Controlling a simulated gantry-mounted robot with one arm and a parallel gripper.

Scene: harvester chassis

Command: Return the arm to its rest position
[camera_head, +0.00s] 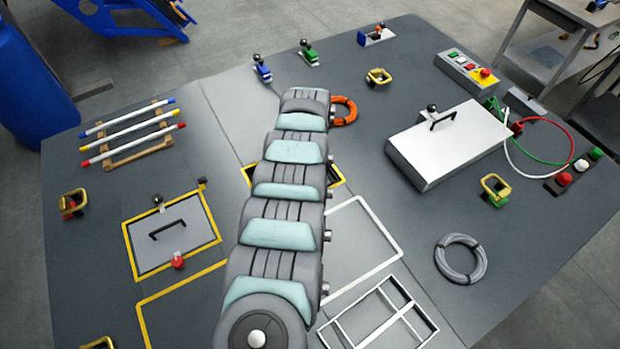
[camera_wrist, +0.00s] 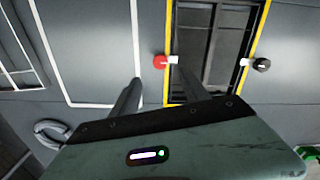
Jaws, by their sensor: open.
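My arm (camera_head: 285,200), grey with pale teal segments, stretches from the bottom edge up across the middle of the panel in the head view. Its far end lies near an orange ring (camera_head: 345,111); I cannot tell whether they touch. My gripper is hidden in the head view. In the wrist view my gripper (camera_wrist: 155,76) shows two dark fingers set apart, with nothing seen between them. They are over the panel, between a white outline (camera_wrist: 102,104) and a yellow-edged opening (camera_wrist: 208,50) with a red knob (camera_wrist: 160,62) at its edge.
A white box with a black handle (camera_head: 450,150) stands right of the arm. A grey cable coil (camera_head: 460,258) lies at lower right. A yellow-framed hatch (camera_head: 170,235) and a rack of rods (camera_head: 130,132) are on the left. Green (camera_head: 309,53) and blue (camera_head: 262,69) levers stand beyond the arm.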

